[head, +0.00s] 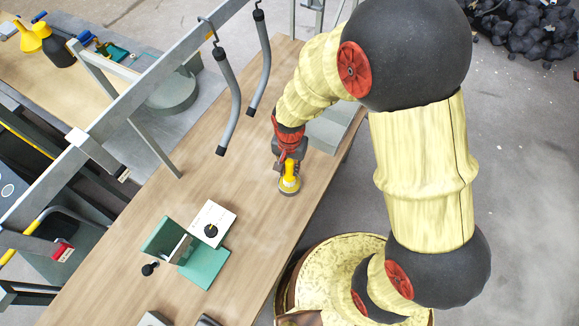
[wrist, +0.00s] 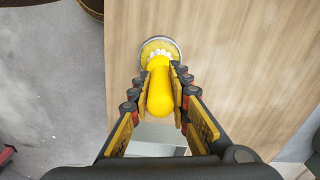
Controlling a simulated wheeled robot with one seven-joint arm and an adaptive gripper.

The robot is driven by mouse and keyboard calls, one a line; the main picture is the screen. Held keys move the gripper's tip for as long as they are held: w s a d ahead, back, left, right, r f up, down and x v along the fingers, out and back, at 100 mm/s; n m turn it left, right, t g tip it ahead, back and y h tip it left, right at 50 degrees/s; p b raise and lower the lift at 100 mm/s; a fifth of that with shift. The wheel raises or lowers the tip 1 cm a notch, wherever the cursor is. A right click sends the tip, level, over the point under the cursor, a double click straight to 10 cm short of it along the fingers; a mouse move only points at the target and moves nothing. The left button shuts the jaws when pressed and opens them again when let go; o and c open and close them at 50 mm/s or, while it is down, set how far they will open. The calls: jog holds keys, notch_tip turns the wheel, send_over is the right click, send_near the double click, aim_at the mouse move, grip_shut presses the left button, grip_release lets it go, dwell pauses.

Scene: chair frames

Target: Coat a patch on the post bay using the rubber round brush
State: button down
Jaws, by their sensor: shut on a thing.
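The round brush has a yellow handle and a wide round head; it shows in the head view (head: 289,181) over the right part of the wooden table. In the wrist view the yellow handle (wrist: 161,92) sits between the fingers, and the round head lies beyond the fingertips. My gripper (head: 289,160) is shut on the handle, also seen in the wrist view (wrist: 162,80). I cannot tell whether the brush head touches the table. A green angled bracket (head: 205,268) and a white plate (head: 222,217) with a black knob stand lower left of the brush. I cannot tell which part is the post bay.
The wooden table (head: 165,195) is bare between the brush and the bracket. A grey block (head: 328,133) is at its right edge, also in the wrist view (wrist: 157,138). Two grey curved handles (head: 228,95) hang from a metal rail (head: 110,118) above the table.

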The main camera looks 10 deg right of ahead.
aim_at(290, 161)
jog(key=shift+s+f+b, duration=0.1)
jog(key=shift+f+b, duration=0.25)
jog(key=shift+f, duration=0.25)
dwell(1.7)
jog(key=shift+r, duration=0.15)
jog(key=shift+r+p, duration=2.6)
jog(key=shift+r, duration=0.85)
jog(key=shift+f, duration=0.1)
